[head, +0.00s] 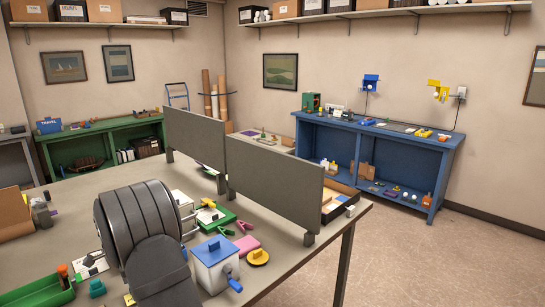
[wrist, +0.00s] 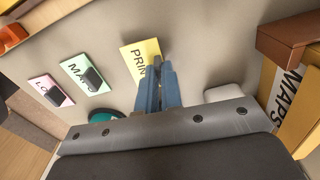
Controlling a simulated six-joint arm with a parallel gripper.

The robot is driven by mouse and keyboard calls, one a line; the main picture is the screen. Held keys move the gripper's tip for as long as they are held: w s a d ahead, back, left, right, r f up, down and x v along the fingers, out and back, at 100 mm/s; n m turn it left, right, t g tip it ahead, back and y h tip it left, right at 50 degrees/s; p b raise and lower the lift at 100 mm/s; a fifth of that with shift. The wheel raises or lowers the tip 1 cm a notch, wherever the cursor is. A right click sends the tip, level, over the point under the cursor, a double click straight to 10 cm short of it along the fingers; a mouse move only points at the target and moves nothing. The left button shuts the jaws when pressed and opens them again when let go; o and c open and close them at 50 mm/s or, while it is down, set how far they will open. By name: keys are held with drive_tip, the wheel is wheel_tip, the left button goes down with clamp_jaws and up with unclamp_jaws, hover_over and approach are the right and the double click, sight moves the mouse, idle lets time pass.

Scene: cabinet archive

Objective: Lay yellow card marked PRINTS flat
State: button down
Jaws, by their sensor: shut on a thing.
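The yellow card (wrist: 134,52) shows in the wrist view with the letters PRIN readable; the rest of its word is hidden behind my fingers. My gripper (wrist: 158,65) is shut at the card's right part, on what seems to be a small dark grip on it. Whether the card touches the grey surface below or is a little above it, I cannot tell. In the head view my dark arm covers this area, so neither the card nor my fingertips can be made out there.
In the wrist view a green card (wrist: 77,67) and a pink card (wrist: 46,96), both with dark grips, lie left of the yellow card. A box marked MAPS (wrist: 272,84) stands right. Grey panels (head: 275,185) stand on the table in the head view, beside a blue-and-white box (head: 215,268).

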drive_tip(key=shift+r, duration=1.95)
drive_tip(key=shift+n, duration=0.3)
drive_tip(key=s+a, duration=0.1)
drive_tip(key=s, duration=0.2)
drive_tip(key=s+a+r, duration=0.1)
drive_tip(key=s+a, duration=0.1)
drive_tip(key=s, duration=0.1)
drive_tip(key=s+a, duration=0.2)
drive_tip(key=s, duration=0.1)
drive_tip(key=shift+s+a+r, duration=0.15)
drive_tip(key=shift+s+r, duration=0.1)
drive_tip(key=shift+r, duration=0.05)
drive_tip(key=s+a+r, duration=0.1)
drive_tip(key=s, duration=0.5)
drive_tip(key=s+a, duration=0.2)
drive_tip(key=s, duration=0.5)
drive_tip(key=shift+a+r, duration=0.25)
drive_tip(key=shift+r, duration=0.1)
drive_tip(key=shift+f, duration=0.1)
drive_tip(key=shift+f, duration=2.9)
drive_tip(key=shift+f, duration=0.2)
